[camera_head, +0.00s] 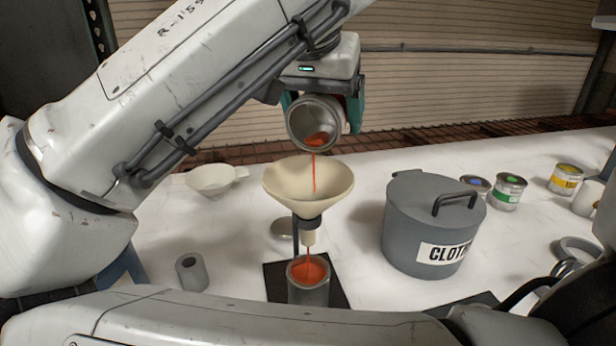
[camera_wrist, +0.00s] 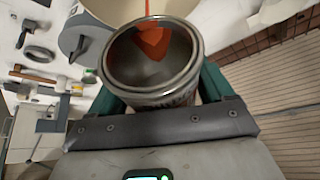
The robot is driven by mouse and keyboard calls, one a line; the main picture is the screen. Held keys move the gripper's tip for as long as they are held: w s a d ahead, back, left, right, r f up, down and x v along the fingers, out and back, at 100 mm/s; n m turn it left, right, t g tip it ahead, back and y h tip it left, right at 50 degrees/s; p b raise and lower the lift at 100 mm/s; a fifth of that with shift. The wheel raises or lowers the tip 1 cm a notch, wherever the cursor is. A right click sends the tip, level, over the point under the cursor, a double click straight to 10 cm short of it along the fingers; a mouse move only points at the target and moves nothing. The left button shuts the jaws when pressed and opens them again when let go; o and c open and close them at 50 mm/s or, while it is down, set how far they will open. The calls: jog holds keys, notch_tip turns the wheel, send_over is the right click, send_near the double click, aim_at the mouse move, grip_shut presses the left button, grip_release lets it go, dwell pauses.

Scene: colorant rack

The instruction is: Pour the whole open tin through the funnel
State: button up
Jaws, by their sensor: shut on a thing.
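My gripper (camera_head: 326,100) is shut on the open tin (camera_head: 304,117) and holds it tilted above the funnel. In the wrist view the tin (camera_wrist: 124,76) sits between my gripper's teal fingers (camera_wrist: 160,98), with some orange-red paint inside. A thin red stream runs from its lip into the cream funnel (camera_head: 280,183). The funnel is held upright by a dark stand. A red stream also leaves its spout into a grey cup (camera_head: 308,291) below, which holds orange-red paint. The cup stands on a black mat (camera_head: 276,282).
A grey lidded bin marked CLOTH (camera_head: 402,226) stands right of the funnel. Several labelled tins, including a green one (camera_head: 508,192) and a yellow one (camera_head: 566,179), stand at the back right. A pale bowl (camera_head: 211,180) and a small grey cylinder (camera_head: 191,272) stand left.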

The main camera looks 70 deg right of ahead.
jog(key=shift+a+r+h+b, duration=0.2)
jog(key=shift+h+b, duration=0.4)
jog(key=shift+b, duration=0.5)
